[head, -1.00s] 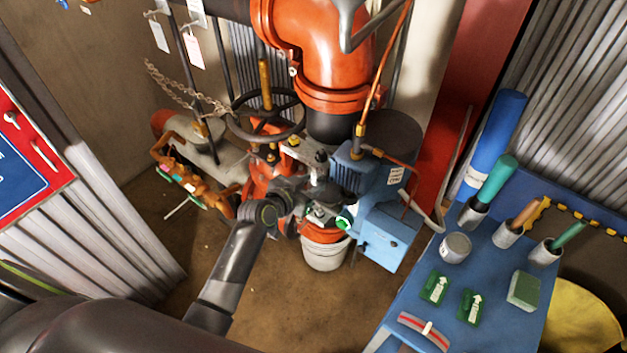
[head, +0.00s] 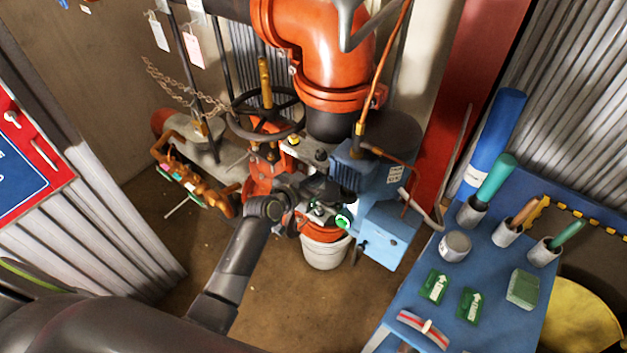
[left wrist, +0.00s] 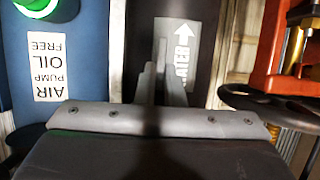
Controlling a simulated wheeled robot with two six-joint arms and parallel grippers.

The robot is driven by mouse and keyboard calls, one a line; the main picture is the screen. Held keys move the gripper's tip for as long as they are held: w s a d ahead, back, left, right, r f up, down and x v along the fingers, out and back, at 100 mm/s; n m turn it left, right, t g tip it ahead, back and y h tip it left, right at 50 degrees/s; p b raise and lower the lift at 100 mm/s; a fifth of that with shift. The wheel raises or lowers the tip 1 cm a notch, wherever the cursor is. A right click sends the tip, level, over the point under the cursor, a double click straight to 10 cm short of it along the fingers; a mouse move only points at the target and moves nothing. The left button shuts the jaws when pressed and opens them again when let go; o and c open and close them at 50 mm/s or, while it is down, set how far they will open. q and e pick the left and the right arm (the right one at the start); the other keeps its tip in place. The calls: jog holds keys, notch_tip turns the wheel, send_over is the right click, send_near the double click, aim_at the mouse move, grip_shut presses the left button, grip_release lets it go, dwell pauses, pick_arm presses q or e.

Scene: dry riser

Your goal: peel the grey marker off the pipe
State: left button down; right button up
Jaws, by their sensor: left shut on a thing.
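The grey marker (left wrist: 182,50) shows in the left wrist view, with a white arrow and letters reading "ATER", the rest being covered by my fingers. It lies against a dark pipe (left wrist: 217,12). My left gripper (left wrist: 161,75) is shut on the marker's near side edge, its narrow fingers close together in front of it. In the head view my left gripper (head: 322,190) is by the blue pump, below the orange elbow pipe. The marker is hidden there behind the gripper and machinery. My right gripper is in neither view.
The blue pump (head: 378,178) stands just right of the gripper, with an air pump label (left wrist: 47,67). A black handwheel (head: 262,117) and orange valve are close left. A white bucket (head: 325,253) stands below. A blue bench (head: 480,262) with tools is at right; floor is clear in front.

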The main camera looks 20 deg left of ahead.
pick_arm(q)
jog(key=shift+s+a+f, duration=0.1)
jog(key=shift+s+f, duration=0.05)
jog(key=shift+s, duration=0.1)
jog(key=s+a, duration=0.3)
jog(key=s, duration=0.5)
jog(key=shift+r+p, duration=0.2)
jog(key=shift+p, duration=0.1)
dwell(0.6)
dwell(0.4)
jog(key=s+r+m+g+h+b, duration=0.2)
jog(key=s+r+m+h, duration=0.1)
jog(key=s+r, duration=0.2)
jog(key=s+r+m+g+h+b, duration=0.2)
jog(key=s+r+m+g+h, duration=0.1)
jog(key=r, duration=0.7)
jog(key=shift+s+d+r+m, duration=0.15)
jog(key=shift+s+m, duration=0.35)
jog(key=shift+s, duration=0.35)
